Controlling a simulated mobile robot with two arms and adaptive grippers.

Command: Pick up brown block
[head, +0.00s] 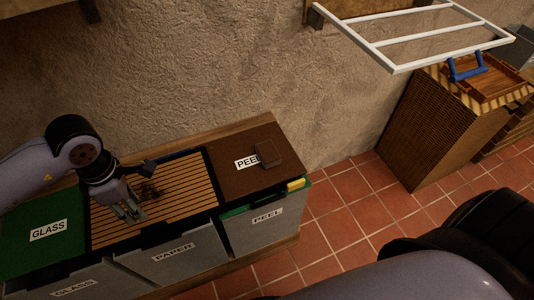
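A small dark brown block (268,153) lies on the brown lid (231,182) at the right end of the row of bins. It covers the end of the lid's white PEEL label. My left gripper (131,212) points down over the slatted wooden panel (185,196), to the left of the brown lid and well apart from the block. Its fingertips are small and close together in the view, so I cannot tell whether they are open or shut. No held thing shows in it. My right gripper is not in view.
A green lid (62,230) marked GLASS is at the left. Grey bin fronts (173,255) face the tiled floor (331,213). A yellow item (296,184) shows at the peel bin's edge. A white rack (420,35) juts from the wall above a wooden cabinet with a blue handle (467,68).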

